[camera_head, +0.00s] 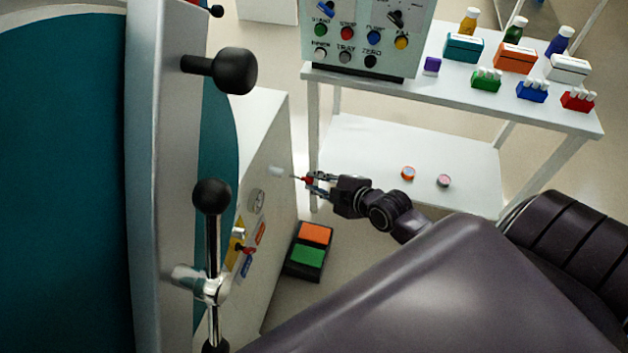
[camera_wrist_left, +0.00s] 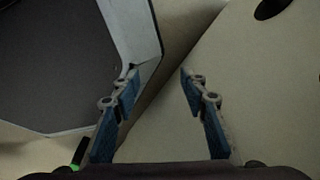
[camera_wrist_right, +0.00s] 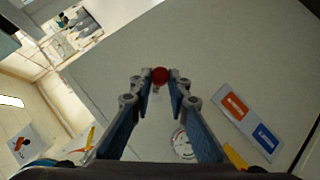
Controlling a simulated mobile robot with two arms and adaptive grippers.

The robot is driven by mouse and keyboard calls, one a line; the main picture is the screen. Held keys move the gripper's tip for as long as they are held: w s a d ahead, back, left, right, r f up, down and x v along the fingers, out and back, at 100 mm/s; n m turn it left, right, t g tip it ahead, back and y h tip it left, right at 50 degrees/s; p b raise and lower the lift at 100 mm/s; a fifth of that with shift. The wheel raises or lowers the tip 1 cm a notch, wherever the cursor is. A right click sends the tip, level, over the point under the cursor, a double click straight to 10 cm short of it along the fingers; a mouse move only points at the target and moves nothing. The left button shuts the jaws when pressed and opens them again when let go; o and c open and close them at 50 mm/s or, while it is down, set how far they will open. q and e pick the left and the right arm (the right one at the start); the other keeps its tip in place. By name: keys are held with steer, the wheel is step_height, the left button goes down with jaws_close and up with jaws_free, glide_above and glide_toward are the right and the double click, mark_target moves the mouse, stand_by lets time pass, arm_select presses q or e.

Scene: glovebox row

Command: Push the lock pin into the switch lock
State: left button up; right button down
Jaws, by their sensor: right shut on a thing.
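My right gripper (camera_head: 309,180) is shut on the lock pin (camera_head: 304,179), a small piece with a red head. In the right wrist view the round red head (camera_wrist_right: 160,75) shows between the tips of my right gripper (camera_wrist_right: 161,78). In the head view the pin points left toward the side panel of the white cabinet (camera_head: 275,150), near a small pale fitting (camera_head: 280,171) on it. I cannot tell whether that fitting is the switch lock, or whether the pin touches it. My left gripper (camera_wrist_left: 158,72) is open and empty, seen only in its wrist view.
The panel carries a round gauge (camera_head: 257,200), also in the right wrist view (camera_wrist_right: 182,146), and an orange-and-blue label (camera_wrist_right: 247,118). An orange-and-green pedal (camera_head: 308,251) is on the floor. A white shelf table (camera_head: 440,75) with boxes and bottles stands right. A black knob (camera_head: 236,70) juts out left.

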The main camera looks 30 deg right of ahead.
steer(key=shift+s+d, duration=1.55)
steer(key=shift+s, duration=0.2)
